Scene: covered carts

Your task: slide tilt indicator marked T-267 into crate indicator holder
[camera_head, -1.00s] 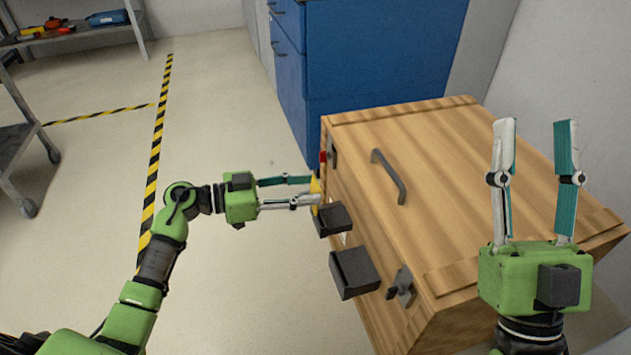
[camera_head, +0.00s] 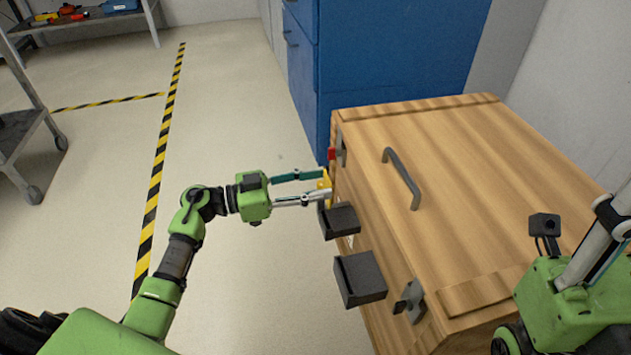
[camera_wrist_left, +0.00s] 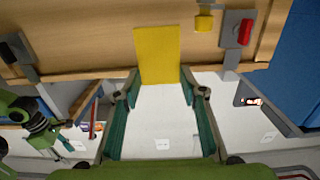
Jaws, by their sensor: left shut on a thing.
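My left gripper (camera_head: 324,183) is shut on a flat yellow plate, the tilt indicator (camera_wrist_left: 158,55), at the side of the wooden crate (camera_head: 450,150). In the left wrist view the plate stands out beyond both fingertips, its far end in front of the crate's side wall; I cannot tell whether it touches. No T-267 marking is readable. Two dark blocks, one nearer the gripper (camera_head: 342,220) and one farther along (camera_head: 360,278), stick out from this wall. I cannot tell which part is the indicator holder. My right gripper (camera_head: 615,220) is partly cut off at the right edge.
A grey latch with a red part (camera_wrist_left: 245,30) and a small yellow piece (camera_wrist_left: 204,20) are on the crate wall. A grey handle (camera_head: 402,180) is on the lid. A blue cabinet (camera_head: 395,60) stands behind. The floor left of the crate is clear.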

